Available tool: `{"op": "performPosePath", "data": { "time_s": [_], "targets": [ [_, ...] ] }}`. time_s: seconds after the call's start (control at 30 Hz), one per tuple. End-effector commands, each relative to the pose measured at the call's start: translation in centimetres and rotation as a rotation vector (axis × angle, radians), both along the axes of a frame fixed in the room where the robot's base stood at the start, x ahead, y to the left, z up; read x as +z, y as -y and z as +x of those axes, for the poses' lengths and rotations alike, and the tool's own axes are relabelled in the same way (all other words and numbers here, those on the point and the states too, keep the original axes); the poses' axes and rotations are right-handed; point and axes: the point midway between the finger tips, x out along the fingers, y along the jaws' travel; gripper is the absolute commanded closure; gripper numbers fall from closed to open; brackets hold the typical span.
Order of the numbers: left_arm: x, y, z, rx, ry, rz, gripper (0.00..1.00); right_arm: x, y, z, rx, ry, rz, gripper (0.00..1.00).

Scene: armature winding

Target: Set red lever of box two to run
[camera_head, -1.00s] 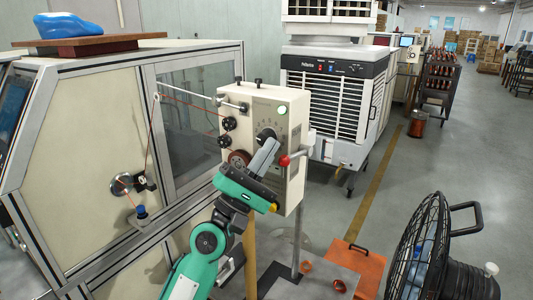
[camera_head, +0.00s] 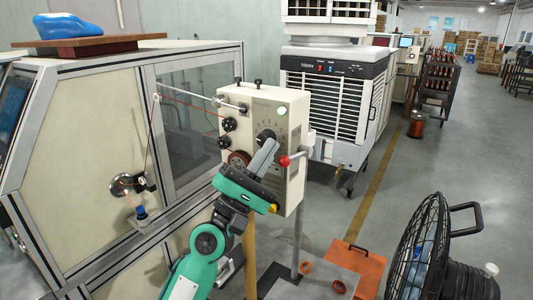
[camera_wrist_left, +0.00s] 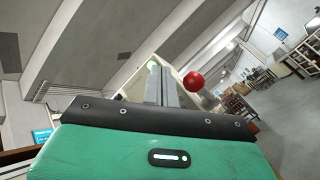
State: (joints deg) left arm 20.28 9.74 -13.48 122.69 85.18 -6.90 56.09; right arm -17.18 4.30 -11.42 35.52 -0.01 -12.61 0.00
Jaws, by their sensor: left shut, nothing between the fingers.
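The cream control box (camera_head: 262,110) stands on a post beside the winding machine, with a dial, black knobs and a lit green button on it. Its red-knobbed lever (camera_head: 284,161) sticks out at the box's right side, with a metal rod running up and right. My left gripper (camera_head: 268,143) is in front of the box face, shut and empty, its fingers just left of the red knob and over the lower part of the dial. In the left wrist view the red knob (camera_wrist_left: 193,82) is right of the shut fingers, apart from them in the picture. My right gripper is not in view.
The winding machine (camera_head: 85,150) with its glass door fills the left. A black fan (camera_head: 420,245) stands at the lower right. A white cooler (camera_head: 335,100) stands behind, with open floor to the right.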

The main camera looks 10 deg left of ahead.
Motion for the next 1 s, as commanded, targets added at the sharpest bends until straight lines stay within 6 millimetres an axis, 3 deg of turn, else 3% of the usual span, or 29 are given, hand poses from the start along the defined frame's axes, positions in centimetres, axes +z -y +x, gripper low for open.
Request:
{"op": "performPosePath", "data": {
  "time_s": [0.67, 1.0],
  "targets": [
    [-0.2, -0.1, -0.1, 0.0, 0.0, 0.0, 1.0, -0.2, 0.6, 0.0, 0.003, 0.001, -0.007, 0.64],
    [-4.3, -2.0, -2.8, 0.001, -0.001, 0.001, 1.0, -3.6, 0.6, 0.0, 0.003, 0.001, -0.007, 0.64]
  ]
}}
